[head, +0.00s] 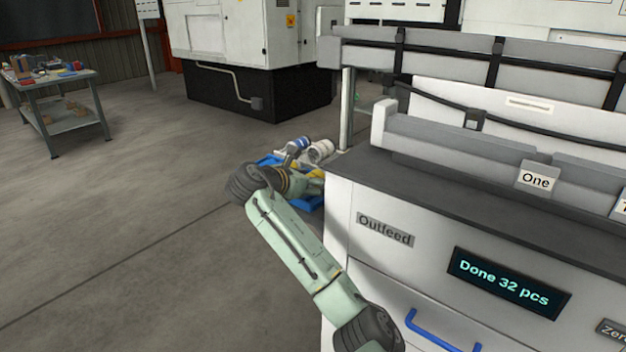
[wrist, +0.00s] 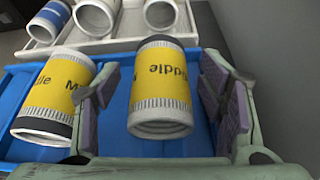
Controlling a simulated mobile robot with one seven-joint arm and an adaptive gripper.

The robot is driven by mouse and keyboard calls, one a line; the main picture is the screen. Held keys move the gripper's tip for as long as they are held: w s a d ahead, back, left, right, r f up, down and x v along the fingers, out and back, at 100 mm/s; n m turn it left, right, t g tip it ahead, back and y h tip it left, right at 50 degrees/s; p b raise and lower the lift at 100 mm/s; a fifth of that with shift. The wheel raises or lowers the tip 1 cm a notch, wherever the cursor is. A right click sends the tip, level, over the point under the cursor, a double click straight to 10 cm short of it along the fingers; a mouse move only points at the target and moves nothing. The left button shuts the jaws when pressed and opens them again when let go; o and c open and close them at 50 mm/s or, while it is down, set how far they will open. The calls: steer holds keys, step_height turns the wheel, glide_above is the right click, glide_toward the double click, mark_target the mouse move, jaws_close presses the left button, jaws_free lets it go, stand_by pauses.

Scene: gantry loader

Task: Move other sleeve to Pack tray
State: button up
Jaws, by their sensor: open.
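Two sleeves with yellow bands lie on their sides in a blue tray (wrist: 25,88) in the wrist view. One yellow-banded sleeve (wrist: 163,85), marked "Middle", lies between the spread fingers of my gripper (wrist: 160,95). The gripper is open, with a gap visible on each side of this sleeve. The other yellow-banded sleeve (wrist: 55,95) lies left of the left finger, partly hidden by it. In the head view the blue tray (head: 310,205) is mostly hidden behind my arm, and my gripper's fingers cannot be made out. No "Pack tray" label is readable.
Beyond the blue tray is a white tray (wrist: 125,42) with several sleeves, one blue-banded (wrist: 48,22). The Outfeed cabinet (head: 385,232) with a blue drawer handle (head: 432,330) stands right of the trays. Open floor (head: 130,230) lies left, with a workbench (head: 60,95) beyond.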

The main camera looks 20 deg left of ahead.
steer(key=shift+f, duration=0.1)
steer(key=v, duration=1.2)
step_height(320, 180, up, 6)
steer(key=p, duration=0.2)
stand_by(0.7)
